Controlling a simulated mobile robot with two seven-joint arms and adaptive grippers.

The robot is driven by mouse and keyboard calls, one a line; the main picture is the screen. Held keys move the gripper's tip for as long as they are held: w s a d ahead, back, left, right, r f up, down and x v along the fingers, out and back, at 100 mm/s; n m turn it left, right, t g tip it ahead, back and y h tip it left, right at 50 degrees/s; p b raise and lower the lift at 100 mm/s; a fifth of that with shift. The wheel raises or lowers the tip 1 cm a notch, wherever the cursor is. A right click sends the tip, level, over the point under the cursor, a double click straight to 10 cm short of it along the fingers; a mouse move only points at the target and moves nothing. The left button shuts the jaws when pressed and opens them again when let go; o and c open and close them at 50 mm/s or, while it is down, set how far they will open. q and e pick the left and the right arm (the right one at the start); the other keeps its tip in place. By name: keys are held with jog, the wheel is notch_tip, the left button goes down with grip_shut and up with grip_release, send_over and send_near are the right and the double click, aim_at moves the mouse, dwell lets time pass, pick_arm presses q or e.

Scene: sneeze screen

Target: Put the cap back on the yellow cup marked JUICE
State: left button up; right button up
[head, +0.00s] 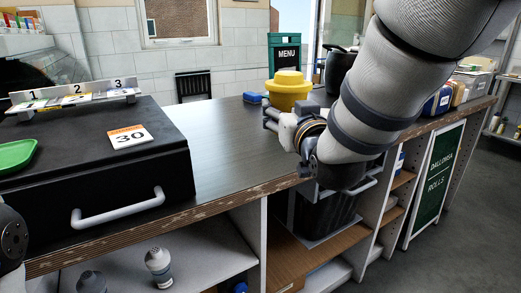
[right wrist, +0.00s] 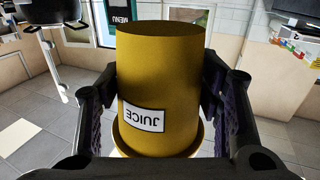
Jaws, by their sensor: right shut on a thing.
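The yellow cup (head: 288,103) is in front of my right gripper (head: 284,124) in the head view. The right wrist view is upside down. There the cup (right wrist: 160,80) fills the middle, its JUICE label (right wrist: 144,117) inverted. My right gripper (right wrist: 160,95) is shut on its sides. Its dark underside shows, so it appears held off the counter. A wide yellow rim with a narrower raised top, which looks like the cap (head: 289,77), shows on the cup. I cannot tell whether it is fully seated. My left gripper is out of view.
A blue object (head: 253,98) lies on the dark counter (head: 222,145) left of the cup. A dark pot (head: 338,68) stands behind my right arm. A black case (head: 60,185) with a 30 card (head: 130,136) fills the counter's left. The counter between is clear.

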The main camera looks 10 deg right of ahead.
jog(key=w+f+b, duration=0.1)
jog(key=w+f, duration=0.1)
jog(key=w, duration=0.1)
jog(key=w+d+f+b, duration=0.1)
jog(key=w+f, duration=0.2)
jog(key=w, duration=0.1)
jog(key=w+d+f, duration=0.1)
jog(key=w+f, duration=0.2)
jog(key=shift+w+f+b, duration=0.15)
jog(key=shift+w+b, duration=0.15)
jog(key=shift+b, duration=0.1)
jog(key=shift+w+d+f, duration=0.15)
jog(key=shift+w, duration=0.1)
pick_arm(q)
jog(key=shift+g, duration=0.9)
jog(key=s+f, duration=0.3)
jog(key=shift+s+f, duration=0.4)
pick_arm(e)
jog(key=shift+r, duration=0.2)
jog(key=shift+w+f, duration=0.25)
jog(key=shift+f, duration=0.1)
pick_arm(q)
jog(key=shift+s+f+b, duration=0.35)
pick_arm(e)
jog(key=shift+w+f, duration=0.2)
jog(key=shift+f, duration=1.45)
